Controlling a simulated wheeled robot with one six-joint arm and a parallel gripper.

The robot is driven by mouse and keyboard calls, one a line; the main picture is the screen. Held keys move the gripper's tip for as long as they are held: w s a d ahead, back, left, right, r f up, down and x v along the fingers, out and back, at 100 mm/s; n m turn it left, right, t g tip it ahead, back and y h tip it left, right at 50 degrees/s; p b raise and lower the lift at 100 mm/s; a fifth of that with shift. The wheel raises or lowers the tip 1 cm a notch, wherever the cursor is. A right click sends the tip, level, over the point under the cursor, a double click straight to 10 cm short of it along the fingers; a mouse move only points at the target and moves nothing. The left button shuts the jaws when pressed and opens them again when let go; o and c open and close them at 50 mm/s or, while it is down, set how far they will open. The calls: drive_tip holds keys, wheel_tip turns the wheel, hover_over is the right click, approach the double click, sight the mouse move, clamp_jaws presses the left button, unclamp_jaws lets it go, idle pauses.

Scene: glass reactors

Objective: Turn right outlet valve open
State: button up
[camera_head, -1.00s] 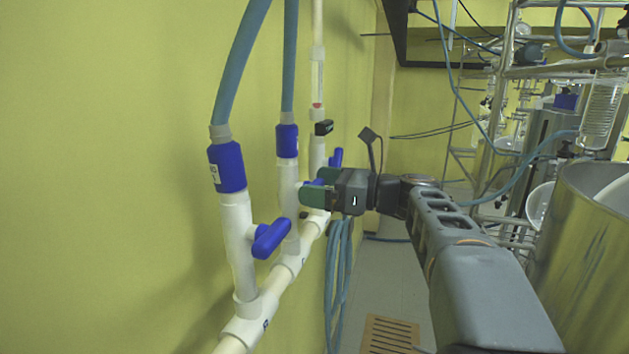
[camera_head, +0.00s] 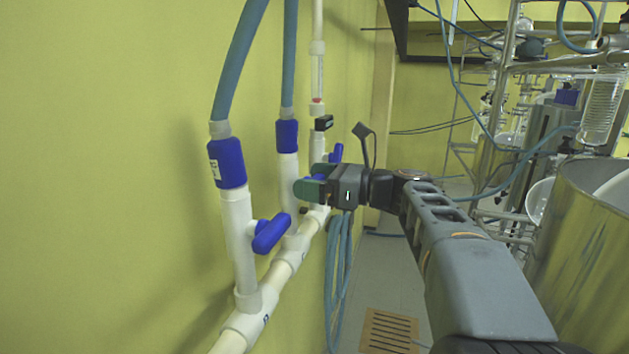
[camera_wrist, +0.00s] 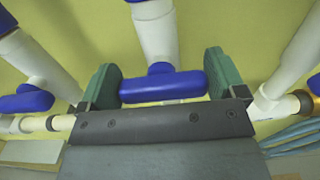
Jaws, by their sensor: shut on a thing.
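Three blue valve handles sit on white pipe branches along the wall. My gripper (camera_head: 311,182) reaches the middle branch, the right one of the two with blue hoses. In the wrist view its two green fingers (camera_wrist: 160,82) are shut on the ends of the middle valve handle (camera_wrist: 162,87). This handle lies crosswise to its white pipe (camera_wrist: 155,25). In the head view my fingers mostly hide it. The near left valve handle (camera_head: 270,234) and the far valve handle (camera_head: 337,152) are free.
The yellow wall (camera_head: 100,150) is close behind the pipes. Coiled blue hoses (camera_head: 338,270) hang below the far branch. A steel vessel (camera_head: 580,250) stands at the right, near my arm. A slatted brown floor piece (camera_head: 389,332) lies below.

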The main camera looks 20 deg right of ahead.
drive_tip(key=shift+f+n+b, duration=0.1)
drive_tip(key=shift+n+b, duration=0.2)
drive_tip(key=shift+b, duration=0.05)
drive_tip(key=n+b, duration=0.3)
drive_tip(key=shift+s+a+f, duration=0.1)
drive_tip(key=shift+s+f, duration=0.05)
drive_tip(key=shift+f, duration=0.05)
drive_tip(key=n+b, duration=0.4)
drive_tip(key=n, duration=0.1)
drive_tip(key=shift+s+a+f+n+b, duration=0.1)
drive_tip(key=shift+s+f+n+b, duration=0.05)
drive_tip(key=shift+n+b, duration=0.15)
drive_tip(key=n+b, duration=0.3)
drive_tip(key=n, duration=0.1)
drive_tip(key=shift+a+f, duration=0.1)
drive_tip(key=shift+s+n+b, duration=0.1)
drive_tip(key=shift+n+b, duration=1.25)
drive_tip(key=shift+n, duration=0.65)
drive_tip(key=o, duration=0.6)
drive_tip(key=shift+o, duration=0.2)
